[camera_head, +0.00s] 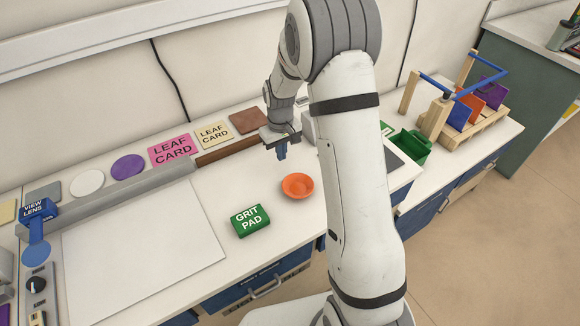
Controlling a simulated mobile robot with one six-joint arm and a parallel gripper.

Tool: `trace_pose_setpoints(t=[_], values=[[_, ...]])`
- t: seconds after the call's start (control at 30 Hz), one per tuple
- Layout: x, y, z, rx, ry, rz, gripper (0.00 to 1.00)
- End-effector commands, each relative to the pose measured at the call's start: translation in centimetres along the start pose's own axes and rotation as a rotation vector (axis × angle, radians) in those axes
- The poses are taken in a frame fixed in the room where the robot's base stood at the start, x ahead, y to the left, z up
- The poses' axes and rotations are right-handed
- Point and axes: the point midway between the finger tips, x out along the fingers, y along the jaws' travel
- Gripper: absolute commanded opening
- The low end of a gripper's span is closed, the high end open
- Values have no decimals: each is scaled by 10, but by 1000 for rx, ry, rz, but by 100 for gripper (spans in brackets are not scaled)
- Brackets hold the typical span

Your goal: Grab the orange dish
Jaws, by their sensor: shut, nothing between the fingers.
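The orange dish (298,186) is a small shallow round bowl. It sits upright on the white worktop, just left of my arm. My gripper (282,156) is shut and empty, with its blue fingers pointing down. In the picture it is above and slightly left of the dish, apart from it and raised over the worktop.
A green grit pad (250,220) lies left of the dish. A white board (140,250) lies further left. Leaf cards (172,149) and a wooden strip (228,154) line the back. A green bin (410,146) and a wooden rack (437,118) stand to the right.

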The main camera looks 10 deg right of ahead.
Motion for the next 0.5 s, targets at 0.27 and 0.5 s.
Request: trace_pose_setpoints(t=[0.27,0.5], values=[[35,1,17,3,-2,0,0],[37,1,38,1,0,0,0]])
